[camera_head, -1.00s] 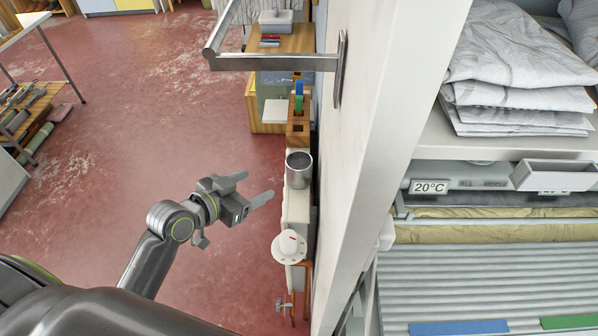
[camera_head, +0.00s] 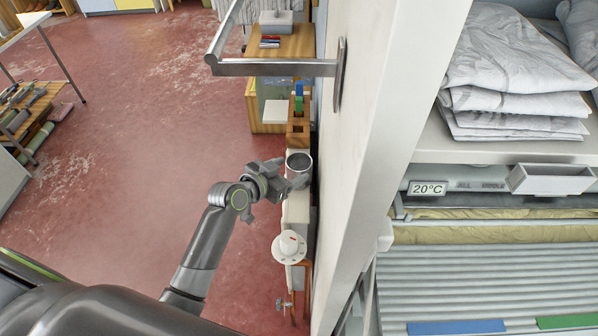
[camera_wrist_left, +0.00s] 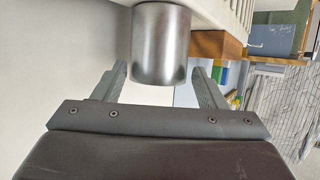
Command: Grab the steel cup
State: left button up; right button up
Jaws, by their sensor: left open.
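The steel cup (camera_head: 299,164) stands on a narrow white ledge (camera_head: 296,210) beside the wall panel in the head view. It also shows in the left wrist view as a smooth grey cylinder (camera_wrist_left: 160,45). My left gripper (camera_head: 287,174) is at the cup, open. In the wrist view its two fingers (camera_wrist_left: 160,82) lie on either side of the cup's end, with small gaps between fingers and cup. The far finger is partly hidden by the cup in the head view. My right gripper is not in view.
A white dial with a red mark (camera_head: 289,247) sits just nearer than the cup. A wooden holder (camera_head: 298,132) stands just beyond it. A metal bar (camera_head: 275,67) juts out above.

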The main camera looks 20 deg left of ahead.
aim_at(307, 163)
pick_arm(q)
jog(key=shift+x, duration=2.3)
jog(key=shift+s, duration=0.1)
jog(key=c, duration=0.7)
